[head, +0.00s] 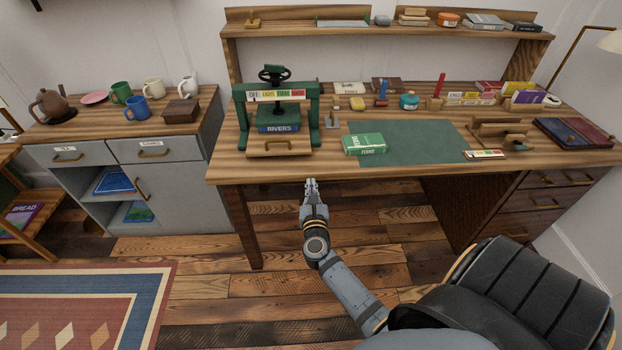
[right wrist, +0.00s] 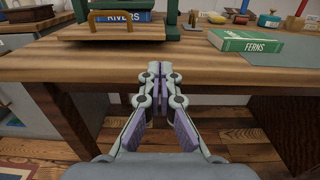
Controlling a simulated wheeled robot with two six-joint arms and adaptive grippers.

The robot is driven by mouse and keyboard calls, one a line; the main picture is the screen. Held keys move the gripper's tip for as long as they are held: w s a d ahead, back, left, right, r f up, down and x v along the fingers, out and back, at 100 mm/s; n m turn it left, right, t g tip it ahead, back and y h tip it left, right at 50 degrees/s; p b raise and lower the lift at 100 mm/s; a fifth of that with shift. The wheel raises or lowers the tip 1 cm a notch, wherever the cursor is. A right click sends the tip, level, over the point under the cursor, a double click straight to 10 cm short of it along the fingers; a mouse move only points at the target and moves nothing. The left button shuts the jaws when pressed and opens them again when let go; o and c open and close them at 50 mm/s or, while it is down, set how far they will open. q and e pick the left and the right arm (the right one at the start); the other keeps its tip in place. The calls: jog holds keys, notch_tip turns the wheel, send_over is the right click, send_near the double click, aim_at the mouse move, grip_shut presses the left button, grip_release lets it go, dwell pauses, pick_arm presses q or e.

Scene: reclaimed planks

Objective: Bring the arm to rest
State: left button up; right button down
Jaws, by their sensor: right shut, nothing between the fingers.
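My right gripper (head: 311,184) is shut and empty. It is in front of the desk's front edge, over the floor, and touches nothing that I can see. In the right wrist view the fingers (right wrist: 159,72) are together, pointing at the front edge of the wooden desk (right wrist: 215,72). My right arm (head: 345,285) comes in from the lower right of the head view. My left gripper does not show in either view.
The desk (head: 240,169) holds a green press (head: 243,121) with a blue RIVERS book (head: 278,125), and a green FERNS book (head: 363,144) on a green mat (head: 425,147). A black chair (head: 540,300) stands at lower right. A grey cabinet (head: 185,180) stands left.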

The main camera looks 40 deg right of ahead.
jog(key=s+a+f+n+g+y+p, duration=0.25)
jog(key=s+f+n, duration=0.25)
jog(key=f+n, duration=0.4)
jog(key=s+a+f+n+g+y+p, duration=0.1)
jog(key=s+a+f+n+y, duration=0.3)
jog(key=f+n, duration=0.5)
jog(key=s+a+f+n+g+y+p, duration=0.1)
jog(key=s+f+n+g+y, duration=0.1)
jog(key=s+f+n, duration=0.6)
pick_arm(q)
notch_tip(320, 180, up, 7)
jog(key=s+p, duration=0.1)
jog(key=p, duration=0.1)
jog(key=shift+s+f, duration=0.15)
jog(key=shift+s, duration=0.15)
pick_arm(e)
jog(key=s+f+n+g, duration=0.3)
jog(key=s+f+n, duration=0.1)
jog(key=s, duration=0.5)
jog(key=s+f+n+g, duration=0.2)
jog(key=s+f+n, duration=0.3)
jog(key=s+n, duration=0.2)
jog(key=s+f+n+g, duration=0.3)
jog(key=s+f+n, duration=0.1)
jog(key=s, duration=0.7)
jog(key=shift+d+f+n+g, duration=0.35)
jog(key=shift+d+f+n, duration=0.1)
jog(key=shift+n, duration=0.35)
